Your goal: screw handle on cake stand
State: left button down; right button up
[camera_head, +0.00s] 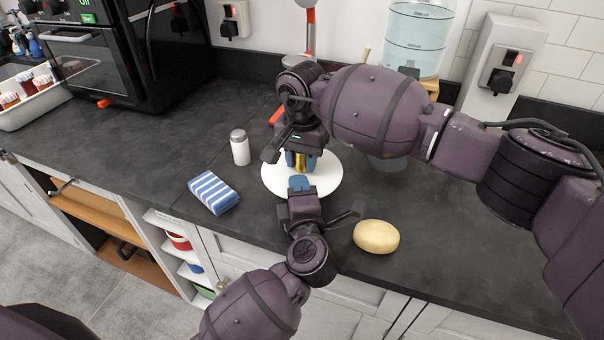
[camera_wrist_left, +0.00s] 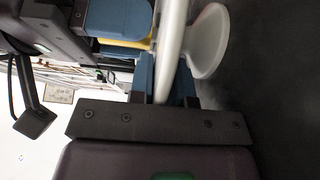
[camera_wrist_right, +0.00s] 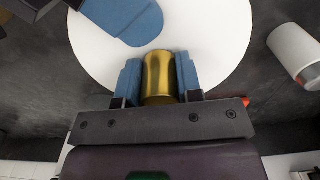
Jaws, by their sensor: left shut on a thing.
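The white cake stand (camera_head: 328,182) is upright on the dark counter, its round plate level. It shows edge-on in the left wrist view (camera_wrist_left: 171,45), with its foot (camera_wrist_left: 208,42) at the right. My left gripper (camera_head: 301,184) is shut on the plate's near rim. A gold handle (camera_wrist_right: 159,76) stands over the middle of the plate, partly hidden in the head view. My right gripper (camera_wrist_right: 159,75) comes from above with its blue fingers on both sides of the handle. I see no clear gap there, but cannot tell whether they press on it. The handle's lower joint is hidden.
A blue-striped cloth (camera_head: 214,192) and a white shaker (camera_head: 240,148) are left of the stand. A yellow oval thing (camera_head: 376,236) lies near the front edge at right. A black oven (camera_head: 120,50) and a water dispenser (camera_head: 417,38) stand behind.

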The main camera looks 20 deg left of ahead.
jog(key=shift+c, duration=1.3)
jog(key=o, duration=0.9)
jog(key=shift+r, duration=2.25)
jog(key=shift+o, duration=0.5)
jog(key=o, duration=0.5)
